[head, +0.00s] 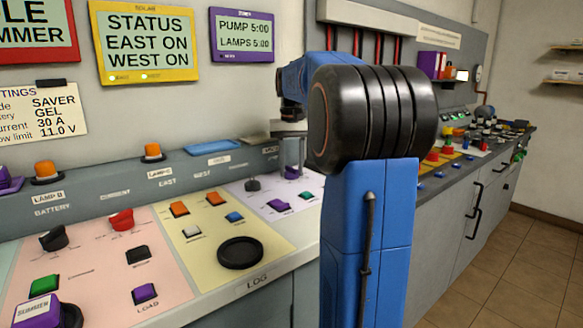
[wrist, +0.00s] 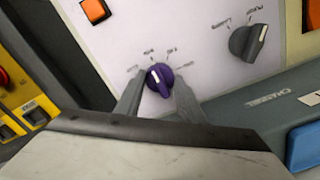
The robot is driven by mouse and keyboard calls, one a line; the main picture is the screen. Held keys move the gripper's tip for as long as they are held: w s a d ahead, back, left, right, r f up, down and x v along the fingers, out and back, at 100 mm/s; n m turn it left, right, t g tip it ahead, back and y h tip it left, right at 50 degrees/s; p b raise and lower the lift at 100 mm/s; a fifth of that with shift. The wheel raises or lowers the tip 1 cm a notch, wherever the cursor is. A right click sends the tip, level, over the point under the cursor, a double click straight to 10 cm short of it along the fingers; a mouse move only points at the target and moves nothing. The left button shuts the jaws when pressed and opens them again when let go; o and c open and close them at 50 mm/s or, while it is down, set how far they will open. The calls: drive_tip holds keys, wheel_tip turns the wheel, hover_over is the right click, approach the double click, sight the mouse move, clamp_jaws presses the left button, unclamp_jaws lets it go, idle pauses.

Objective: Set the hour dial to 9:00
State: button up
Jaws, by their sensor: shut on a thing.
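A round purple dial (wrist: 159,79) with a white pointer stands on a pale panel in the wrist view, with small marks around it too blurred to read. My gripper (wrist: 161,88) has its two grey fingers on either side of the dial, shut on it. The pointer aims up and slightly left in the wrist view. In the head view the purple dial (head: 291,173) is partly hidden by my gripper (head: 291,160). A purple-framed display (head: 243,35) on the wall reads PUMP 5:00 and LAMPS 5:00.
A dark knob (wrist: 247,42) stands beside the dial, with an orange button (wrist: 95,10) on its other side. A yellow-framed status display (head: 145,42) hangs on the wall.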

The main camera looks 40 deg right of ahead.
sight(292, 167)
idle(0.4)
drive_tip(key=o, duration=1)
drive_tip(key=shift+o, duration=0.2)
drive_tip(key=shift+r, duration=0.1)
wheel_tip(292, 167, up, 17)
drive_tip(key=shift+r, duration=0.15)
